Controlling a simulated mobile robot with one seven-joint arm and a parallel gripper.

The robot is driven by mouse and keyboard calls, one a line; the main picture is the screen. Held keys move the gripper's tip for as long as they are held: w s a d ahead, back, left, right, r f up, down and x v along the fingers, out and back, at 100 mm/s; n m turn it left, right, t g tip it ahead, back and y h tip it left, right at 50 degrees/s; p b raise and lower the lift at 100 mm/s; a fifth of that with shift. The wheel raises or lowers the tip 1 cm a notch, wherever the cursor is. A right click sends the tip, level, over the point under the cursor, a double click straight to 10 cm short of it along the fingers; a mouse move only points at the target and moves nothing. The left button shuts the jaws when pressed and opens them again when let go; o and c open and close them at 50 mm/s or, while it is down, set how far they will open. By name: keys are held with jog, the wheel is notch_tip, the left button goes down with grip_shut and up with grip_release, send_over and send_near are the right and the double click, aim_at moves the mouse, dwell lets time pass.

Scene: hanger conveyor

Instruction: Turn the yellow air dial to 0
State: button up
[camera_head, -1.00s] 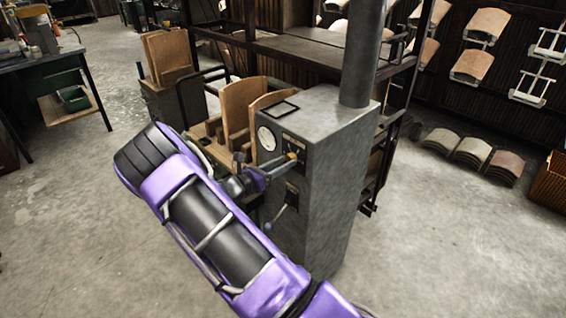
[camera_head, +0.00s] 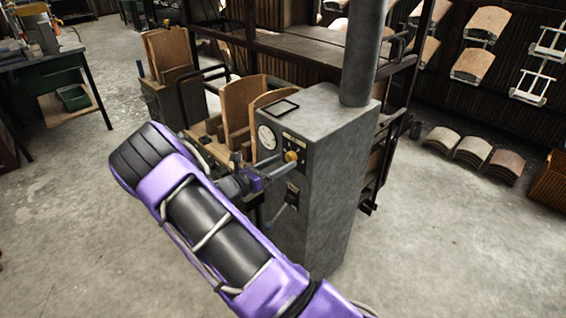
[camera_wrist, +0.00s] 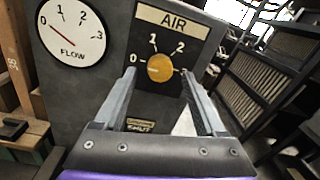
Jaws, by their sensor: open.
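The yellow air dial (camera_wrist: 160,68) is round and sits on the black panel under the AIR label, with marks 0, 1 and 2 readable around its left and top. I cannot tell for sure where its pointer is. In the head view, the yellow dial (camera_head: 291,156) is on the grey control cabinet (camera_head: 325,190). My gripper (camera_wrist: 158,74) is open, with one finger on each side of the dial in the wrist view. In the head view, my gripper (camera_head: 270,173) is just in front of the dial, with a small gap; nothing is held.
A white flow gauge (camera_wrist: 72,32) is left of the dial, its needle near 0. A lever (camera_head: 280,213) sticks out below the dial on the cabinet. Wooden panels (camera_head: 238,112) stand behind to the left.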

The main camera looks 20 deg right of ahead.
jog(key=v, duration=1.6)
jog(key=shift+b, duration=0.35)
jog(key=shift+s+a, duration=0.1)
jog(key=shift+a, duration=0.05)
